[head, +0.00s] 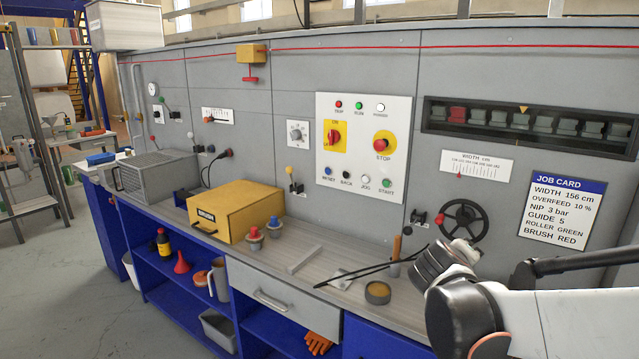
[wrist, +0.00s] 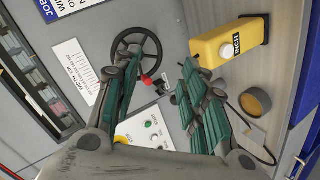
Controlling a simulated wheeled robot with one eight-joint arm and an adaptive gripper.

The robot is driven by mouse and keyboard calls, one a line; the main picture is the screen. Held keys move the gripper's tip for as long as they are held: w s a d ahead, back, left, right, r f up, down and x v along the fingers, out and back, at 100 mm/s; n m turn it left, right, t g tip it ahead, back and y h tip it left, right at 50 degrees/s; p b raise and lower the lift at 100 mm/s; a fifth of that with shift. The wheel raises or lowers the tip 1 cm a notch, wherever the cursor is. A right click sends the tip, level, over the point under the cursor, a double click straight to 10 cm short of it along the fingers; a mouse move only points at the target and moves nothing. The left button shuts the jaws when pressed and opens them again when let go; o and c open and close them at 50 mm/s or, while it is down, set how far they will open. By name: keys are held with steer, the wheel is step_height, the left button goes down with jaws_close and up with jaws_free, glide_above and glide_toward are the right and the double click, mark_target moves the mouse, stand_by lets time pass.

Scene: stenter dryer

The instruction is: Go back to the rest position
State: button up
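My arm reaches in from the right edge of the head view, over the counter's right end. The fingers of my gripper cannot be made out in that view. In the wrist view my gripper (wrist: 160,75) is open, with its green-padded fingers well apart and nothing between them. It faces the machine front. The handwheel (wrist: 137,48) shows beyond the left finger, and it also shows in the head view (head: 464,220) just above my arm. The control panel (head: 363,148) is left of my arm in the head view.
A yellow unit with a white button (wrist: 232,42) shows in the wrist view. Open floor (head: 60,280) lies left.

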steer(key=s+a+f+m+g+y, duration=0.1)
steer(key=s+a+y, duration=0.3)
steer(key=s, duration=0.8)
steer(key=s+a+f+m+g+y, duration=0.2)
steer(key=s+a, duration=0.5)
steer(key=s, duration=0.5)
step_height(320, 180, down, 2)
steer(key=shift+s+f+m+y, duration=0.1)
steer(key=shift+s+m+y, duration=0.25)
steer(key=shift+m+y, duration=0.55)
